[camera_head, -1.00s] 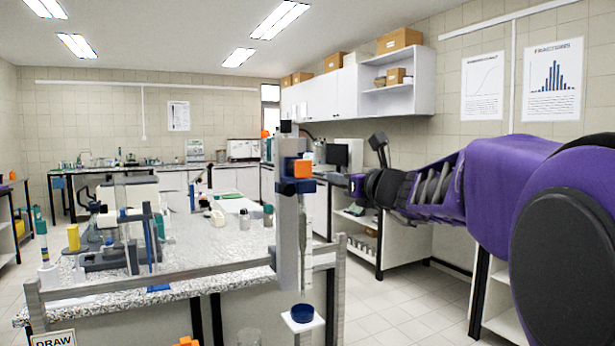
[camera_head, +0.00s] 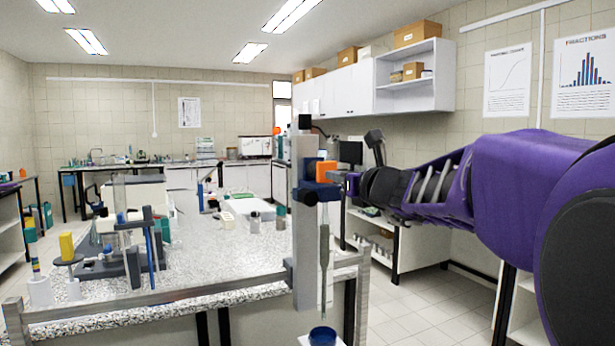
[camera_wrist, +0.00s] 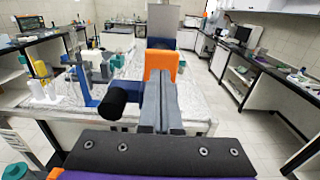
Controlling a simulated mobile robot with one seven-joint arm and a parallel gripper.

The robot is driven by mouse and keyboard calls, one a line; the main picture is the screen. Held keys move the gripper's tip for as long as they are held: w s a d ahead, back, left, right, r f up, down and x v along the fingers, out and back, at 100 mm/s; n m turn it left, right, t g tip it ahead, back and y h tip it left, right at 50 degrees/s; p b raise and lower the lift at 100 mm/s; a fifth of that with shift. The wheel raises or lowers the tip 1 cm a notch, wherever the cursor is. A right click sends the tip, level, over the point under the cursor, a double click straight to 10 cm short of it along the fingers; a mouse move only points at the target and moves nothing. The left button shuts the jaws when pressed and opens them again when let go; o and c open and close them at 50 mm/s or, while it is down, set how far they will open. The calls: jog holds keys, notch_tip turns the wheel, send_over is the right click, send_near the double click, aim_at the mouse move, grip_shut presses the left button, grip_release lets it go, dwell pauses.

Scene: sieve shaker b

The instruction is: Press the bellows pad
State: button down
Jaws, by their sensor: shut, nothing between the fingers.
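An orange block (camera_head: 326,170), possibly the bellows pad, sits on a dark blue mount on a tall grey column (camera_head: 304,220) at the bench's near right corner. A thin tube hangs below the mount, over a blue cup (camera_head: 322,336). My gripper (camera_head: 338,177) comes in from the right, with its tip close beside the orange block. In the wrist view my gripper (camera_wrist: 160,88) has its grey fingers together and empty, pointing at the orange block (camera_wrist: 161,62). The fingertips overlap the block's lower part there; I cannot tell whether they touch it.
The speckled bench (camera_head: 220,265) carries a grey rail along its front edge. A blue-and-grey stand (camera_head: 150,245) and a yellow cylinder (camera_head: 66,245) are at its left. A black cylinder (camera_wrist: 112,102) shows left of my fingers. Floor (camera_head: 420,300) is clear on the right.

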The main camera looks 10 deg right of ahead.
jog(key=shift+w+a, duration=0.1)
jog(key=shift+w, duration=0.15)
jog(key=shift+x, duration=0.9)
jog(key=shift+r, duration=0.1)
